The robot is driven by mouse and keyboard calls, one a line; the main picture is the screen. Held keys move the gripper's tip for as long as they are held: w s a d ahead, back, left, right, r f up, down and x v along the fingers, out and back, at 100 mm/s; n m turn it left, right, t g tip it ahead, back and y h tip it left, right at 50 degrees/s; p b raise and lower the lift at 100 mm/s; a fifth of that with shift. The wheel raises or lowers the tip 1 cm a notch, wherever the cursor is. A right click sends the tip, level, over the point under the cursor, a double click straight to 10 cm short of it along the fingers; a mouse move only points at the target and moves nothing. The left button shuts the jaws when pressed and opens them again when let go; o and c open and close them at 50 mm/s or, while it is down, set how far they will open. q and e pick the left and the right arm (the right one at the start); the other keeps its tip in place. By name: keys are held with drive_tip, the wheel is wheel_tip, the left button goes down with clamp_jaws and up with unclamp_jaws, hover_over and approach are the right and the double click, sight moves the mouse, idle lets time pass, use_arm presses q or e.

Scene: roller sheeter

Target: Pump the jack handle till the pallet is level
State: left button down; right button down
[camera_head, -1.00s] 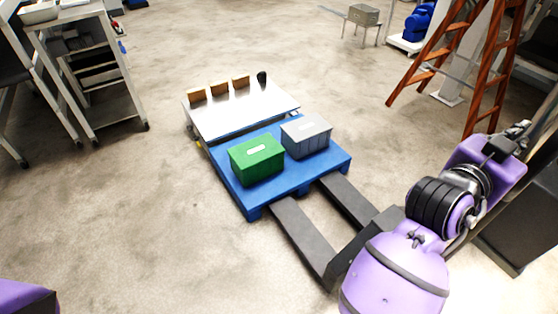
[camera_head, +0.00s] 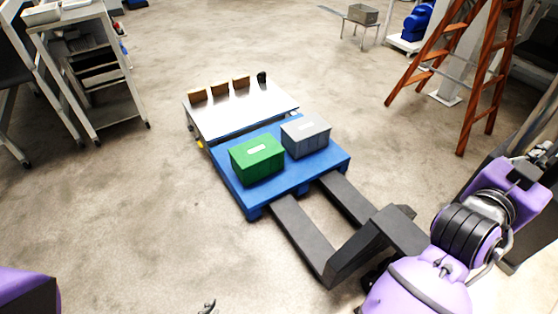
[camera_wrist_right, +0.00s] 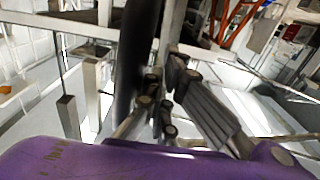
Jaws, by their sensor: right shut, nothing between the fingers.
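The blue pallet (camera_head: 225,172) rests on the dark forks of the pallet jack (camera_head: 300,238) and carries a green box (camera_head: 257,160) and a grey box (camera_head: 306,136). Any tilt of it is too small to judge. My right gripper (camera_head: 542,152) is at the right edge, beyond the jack's body, shut and empty. In the right wrist view its fingers (camera_wrist_right: 165,110) are together beside a dark upright bar (camera_wrist_right: 135,60), possibly the jack handle; contact is unclear. No handle is clear in the head view. A small tip at the bottom edge may be my left gripper (camera_head: 208,307).
A steel-topped platform (camera_head: 225,118) with wooden blocks stands against the pallet's far side. A shelf cart (camera_head: 100,100) is at upper left, a wooden stepladder (camera_head: 455,45) at upper right. A dark cabinet stands at the right edge. The floor left of the pallet is clear.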

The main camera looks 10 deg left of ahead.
drive_tip(key=shift+s+d, duration=0.1)
